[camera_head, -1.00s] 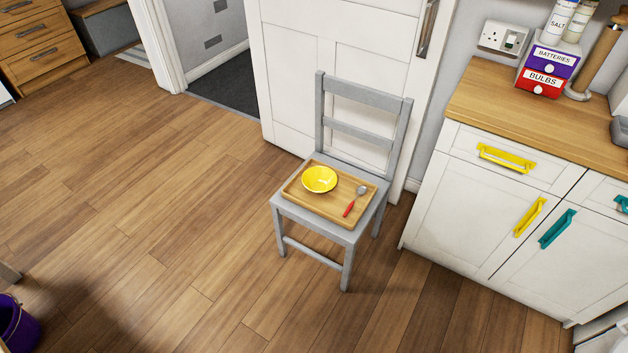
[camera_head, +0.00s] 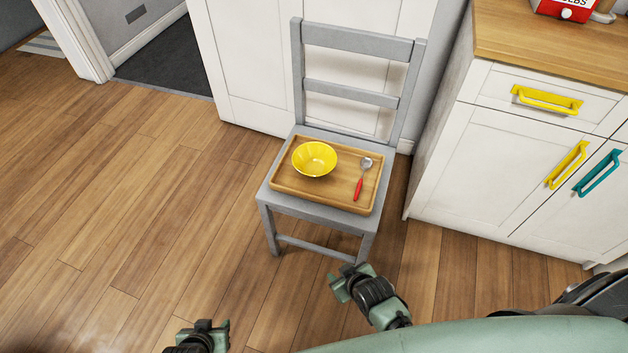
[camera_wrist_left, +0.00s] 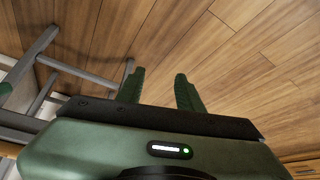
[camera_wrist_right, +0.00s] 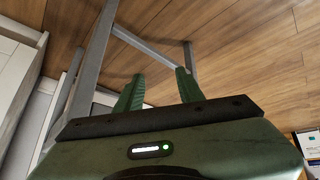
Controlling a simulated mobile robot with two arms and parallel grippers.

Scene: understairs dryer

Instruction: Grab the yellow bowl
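The yellow bowl (camera_head: 314,159) sits upright on the left part of a wooden tray (camera_head: 296,191), which lies on the grey chair's seat. My left gripper (camera_head: 212,325) is low at the bottom of the head view, in front and left of the chair. In the left wrist view its fingers (camera_wrist_left: 160,90) are apart with nothing between them. My right gripper (camera_head: 343,280) is just in front of the chair, below seat height. In the right wrist view its fingers (camera_wrist_right: 160,88) are apart and empty, with chair legs beyond. The bowl shows in neither wrist view.
A red-handled spoon (camera_head: 361,180) lies on the tray right of the bowl. The grey chair (camera_head: 358,46) has its backrest toward a white panelled door (camera_head: 242,60). A white cabinet (camera_head: 470,165) with yellow and teal handles stands at right. The floor at left is clear.

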